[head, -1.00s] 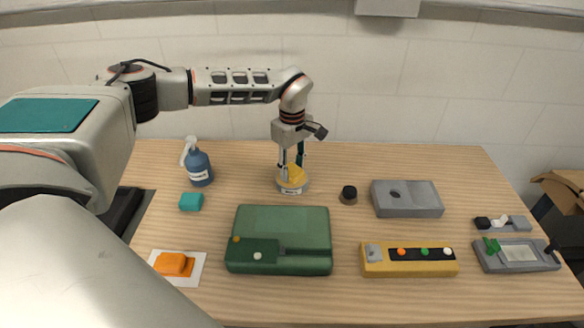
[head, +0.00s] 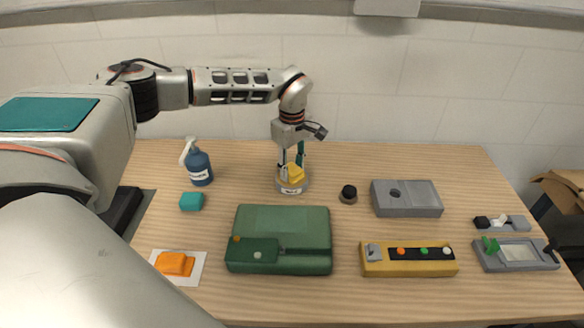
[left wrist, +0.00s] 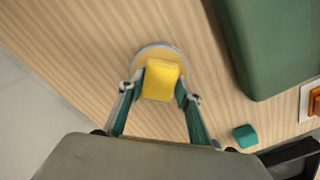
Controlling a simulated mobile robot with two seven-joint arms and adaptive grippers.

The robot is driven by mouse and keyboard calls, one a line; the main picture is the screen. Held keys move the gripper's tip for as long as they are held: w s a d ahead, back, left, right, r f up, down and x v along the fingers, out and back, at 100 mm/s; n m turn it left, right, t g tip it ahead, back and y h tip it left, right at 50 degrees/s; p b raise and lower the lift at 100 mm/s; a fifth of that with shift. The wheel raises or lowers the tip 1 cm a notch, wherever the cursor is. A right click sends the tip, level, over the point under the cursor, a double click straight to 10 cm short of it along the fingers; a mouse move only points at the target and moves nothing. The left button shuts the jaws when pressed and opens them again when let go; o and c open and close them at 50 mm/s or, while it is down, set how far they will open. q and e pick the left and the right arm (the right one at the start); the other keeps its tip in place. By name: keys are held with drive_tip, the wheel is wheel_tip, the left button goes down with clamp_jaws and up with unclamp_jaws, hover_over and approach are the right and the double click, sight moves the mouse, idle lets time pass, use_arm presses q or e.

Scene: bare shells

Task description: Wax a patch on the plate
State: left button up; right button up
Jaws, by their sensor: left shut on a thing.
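My left gripper (head: 291,166) points down over a round, shallow tin (head: 292,188) with a pale label, at the back middle of the table. It is shut on a yellow block (head: 296,174), which is at the tin's opening; I cannot tell whether the block still touches the inside. In the left wrist view the yellow block (left wrist: 161,80) sits between the two fingers, with the tin's rim (left wrist: 160,46) around and behind it. I cannot tell for sure which thing is the plate. My right gripper is not in view.
A green case (head: 290,223) lies in front, an orange block (head: 172,263) on white paper front left. A black knob (head: 349,192), grey box (head: 420,200) and yellow panel (head: 430,268) are right.

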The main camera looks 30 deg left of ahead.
sight(292, 168)
use_arm(q)
drive_tip(key=shift+r+p, duration=0.85)
drive_tip(key=shift+r, duration=2.55)
